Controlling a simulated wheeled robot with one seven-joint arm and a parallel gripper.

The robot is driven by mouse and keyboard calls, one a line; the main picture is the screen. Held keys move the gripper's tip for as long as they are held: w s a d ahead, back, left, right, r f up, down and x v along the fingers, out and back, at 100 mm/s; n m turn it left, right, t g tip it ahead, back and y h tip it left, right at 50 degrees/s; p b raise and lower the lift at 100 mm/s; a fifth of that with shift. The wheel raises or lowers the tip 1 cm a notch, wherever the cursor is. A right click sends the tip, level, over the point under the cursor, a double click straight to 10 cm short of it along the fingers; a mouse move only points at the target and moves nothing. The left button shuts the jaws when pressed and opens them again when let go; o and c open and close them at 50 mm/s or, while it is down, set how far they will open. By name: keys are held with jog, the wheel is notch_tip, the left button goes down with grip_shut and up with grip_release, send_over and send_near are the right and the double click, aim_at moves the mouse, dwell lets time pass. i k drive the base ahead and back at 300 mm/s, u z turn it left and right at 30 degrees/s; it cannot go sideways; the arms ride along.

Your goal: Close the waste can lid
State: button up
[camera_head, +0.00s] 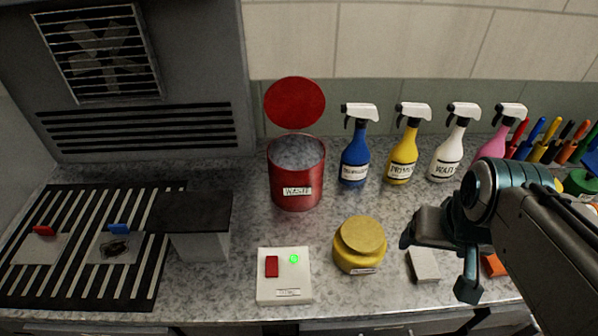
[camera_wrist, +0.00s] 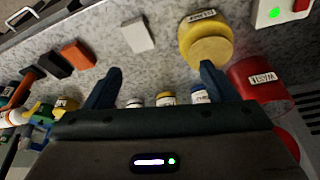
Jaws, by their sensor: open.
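The red waste can (camera_head: 297,178) stands on the speckled counter, with its label facing front. Its round red lid (camera_head: 295,103) is raised upright at the back, so the can is open and its grey inside shows. In the wrist view the waste can (camera_wrist: 262,90) is at the right, beyond one finger, and part of the lid (camera_wrist: 287,143) shows below it. My gripper (camera_head: 437,268) is to the right of the can, past the yellow jar, with its fingers apart and nothing between them. The fingers also show apart in the wrist view (camera_wrist: 160,82).
A yellow jar (camera_head: 360,245) stands between my gripper and the can. Several spray bottles (camera_head: 403,150) line the back wall right of the can. A white switch box (camera_head: 284,285) with a green light sits in front. A grey block (camera_head: 424,265) lies near my gripper.

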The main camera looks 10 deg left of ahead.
aim_at(293, 102)
jog(key=k, duration=1.3)
jog(key=u, duration=0.7)
jog(key=i, duration=1.3)
jog(key=u, duration=0.15)
